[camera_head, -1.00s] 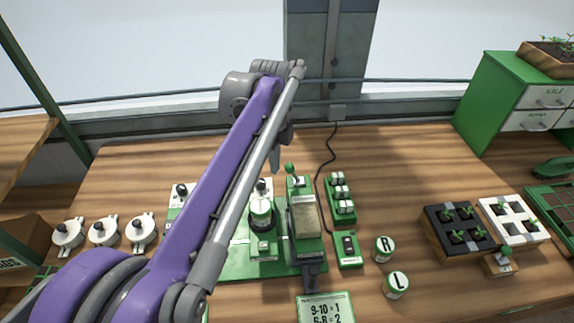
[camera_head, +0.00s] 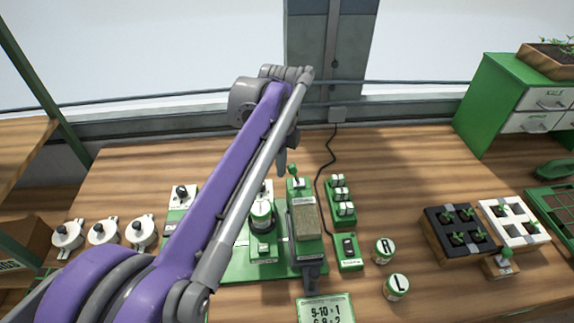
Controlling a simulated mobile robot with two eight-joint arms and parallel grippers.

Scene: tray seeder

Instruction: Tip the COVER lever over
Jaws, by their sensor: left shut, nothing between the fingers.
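A lever with a green knob (camera_head: 294,169) stands at the back end of the seeder (camera_head: 233,270), above a white label plate too small to read. I cannot tell from lettering whether it is the COVER lever. My left gripper (camera_head: 282,168) is shut and empty, pointing down just left of the knob; I cannot tell if they touch. My left arm crosses in front of the seeder's left part and hides some of it. My right gripper is not in view.
A brown block (camera_head: 305,221) sits in front of the lever. A green switch box (camera_head: 347,251) and jars marked R (camera_head: 384,251) and L (camera_head: 396,287) stand to the right. A seedling tray (camera_head: 447,245) is farther right.

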